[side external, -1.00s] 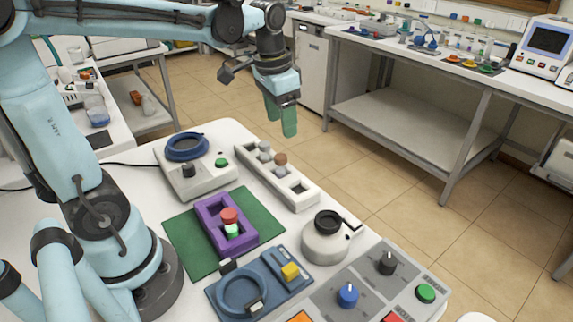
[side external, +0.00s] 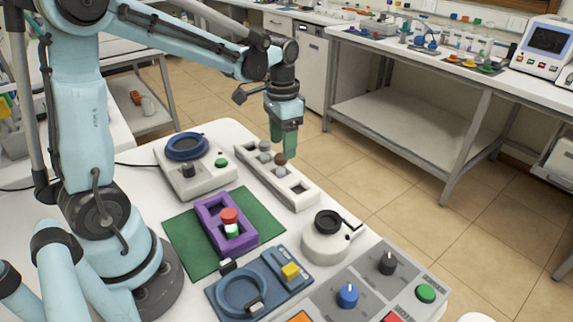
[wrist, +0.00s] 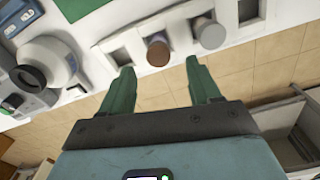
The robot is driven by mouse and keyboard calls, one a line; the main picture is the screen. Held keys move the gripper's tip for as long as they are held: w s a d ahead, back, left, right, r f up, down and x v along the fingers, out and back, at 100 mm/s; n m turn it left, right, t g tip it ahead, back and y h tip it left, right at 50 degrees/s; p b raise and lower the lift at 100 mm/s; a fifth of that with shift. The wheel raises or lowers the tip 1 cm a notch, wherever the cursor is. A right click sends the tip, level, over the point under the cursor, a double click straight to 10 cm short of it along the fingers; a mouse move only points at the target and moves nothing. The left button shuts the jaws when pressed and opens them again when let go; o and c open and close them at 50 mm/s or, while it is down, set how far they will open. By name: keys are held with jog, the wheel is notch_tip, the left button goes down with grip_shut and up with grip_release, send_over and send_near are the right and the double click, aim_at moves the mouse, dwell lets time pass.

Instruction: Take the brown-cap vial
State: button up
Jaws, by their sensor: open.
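The brown-cap vial (side external: 281,160) stands upright in a slot of the white rack (side external: 299,196). Its round brown cap also shows in the wrist view (wrist: 157,52). A grey-cap vial (side external: 265,147) stands in the neighbouring slot, and its cap shows to the right in the wrist view (wrist: 211,36). My gripper (side external: 284,152) points down over the brown-cap vial, its green fingers apart. In the wrist view, my gripper (wrist: 160,66) has the brown cap between its fingertips in the picture, slightly beyond them. I cannot tell the exact height gap.
A purple holder (side external: 212,228) with a red-cap vial (side external: 229,216) sits on a green mat (side external: 187,231). A white round device with a black top (side external: 328,222) stands near the rack's front end. A dial instrument (side external: 196,168) is left of the rack. Other rack slots are empty.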

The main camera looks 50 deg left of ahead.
aim_at(281, 157)
jog(key=shift+s+f, duration=0.15)
jog(key=shift+f, duration=1.15)
jog(key=shift+s+f, duration=0.15)
jog(key=shift+f, duration=1.1)
jog(key=c, duration=1.1)
jog(key=shift+r, duration=0.1)
